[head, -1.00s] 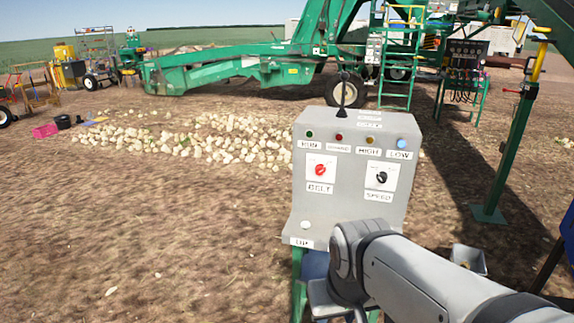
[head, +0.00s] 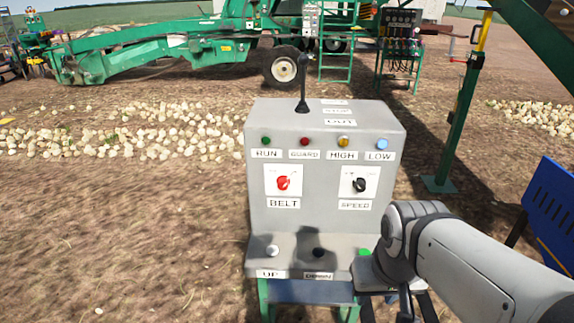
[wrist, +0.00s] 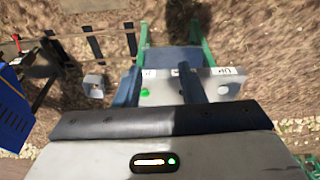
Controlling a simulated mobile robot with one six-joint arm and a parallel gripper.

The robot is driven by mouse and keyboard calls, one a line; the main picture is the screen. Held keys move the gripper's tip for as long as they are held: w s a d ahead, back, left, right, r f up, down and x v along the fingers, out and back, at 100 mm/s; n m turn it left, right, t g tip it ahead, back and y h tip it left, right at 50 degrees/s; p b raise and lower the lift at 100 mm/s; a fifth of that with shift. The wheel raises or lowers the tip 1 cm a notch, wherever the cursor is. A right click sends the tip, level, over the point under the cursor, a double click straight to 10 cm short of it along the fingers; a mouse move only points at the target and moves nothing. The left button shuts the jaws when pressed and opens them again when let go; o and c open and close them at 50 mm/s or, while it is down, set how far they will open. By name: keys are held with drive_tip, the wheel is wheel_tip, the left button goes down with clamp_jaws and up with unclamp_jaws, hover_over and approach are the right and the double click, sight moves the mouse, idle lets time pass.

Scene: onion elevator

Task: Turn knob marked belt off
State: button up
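The red belt knob (head: 283,183) sits on a white plate above the label BELT, on the left of the grey control console (head: 325,222). Its small position marks are too small to read. The black speed knob (head: 359,185) is on a similar plate to its right. My gripper (wrist: 161,78) is open and empty in the wrist view, pointing down over the console's lower ledge by the green button (wrist: 145,93). In the head view it is low at the right front corner of the console, partly hidden by my wrist, below and right of the belt knob and apart from it.
A black lever (head: 302,92) stands on the console top. White and black buttons (head: 272,251) sit on the ledge. A blue panel (head: 553,210) stands at right, a green post (head: 462,110) behind it.

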drive_tip(key=shift+s, duration=0.15)
drive_tip(key=shift+o, duration=0.4)
drive_tip(key=shift+d, duration=0.1)
drive_tip(key=shift+o, duration=1.1)
drive_tip(key=shift+t, duration=0.9)
drive_tip(key=w, duration=0.2)
drive_tip(key=w+f+b, duration=0.2)
drive_tip(key=w, duration=0.1)
drive_tip(key=shift+w+a, duration=0.25)
drive_tip(key=shift+w, duration=0.05)
drive_tip(key=t+b, duration=1.3)
drive_tip(key=t, duration=0.5)
approach(283, 188)
drive_tip(key=w, duration=0.3)
drive_tip(key=shift+h, duration=0.4)
drive_tip(key=x, duration=0.3)
drive_tip(key=r+p+x, duration=0.1)
drive_tip(key=x, duration=0.3)
drive_tip(key=shift+s+a, duration=0.15)
drive_tip(key=shift+s, duration=0.1)
drive_tip(key=shift+c, duration=0.2)
